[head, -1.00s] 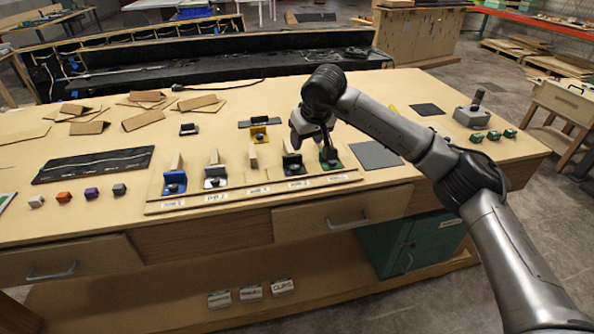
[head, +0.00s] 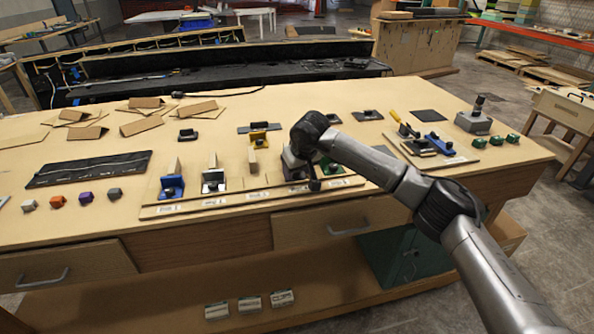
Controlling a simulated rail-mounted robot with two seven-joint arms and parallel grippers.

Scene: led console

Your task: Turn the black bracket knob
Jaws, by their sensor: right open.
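A row of colored brackets stands on a wooden strip on the bench. The blue bracket (head: 172,188) and the white bracket (head: 213,183) are at the left, and the green bracket (head: 332,168) is at the right end, partly covered by my arm. My right gripper (head: 314,184) is open and points down at the black bracket's place, between the white and green brackets. It covers the black bracket and its knob, so I cannot tell whether the fingers touch the knob. My left gripper is not in view.
Several colored cubes (head: 86,199) and a black mat (head: 88,169) lie at the left. Cardboard pieces (head: 145,125) lie at the back left. A grey joystick box (head: 474,121) stands at the right.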

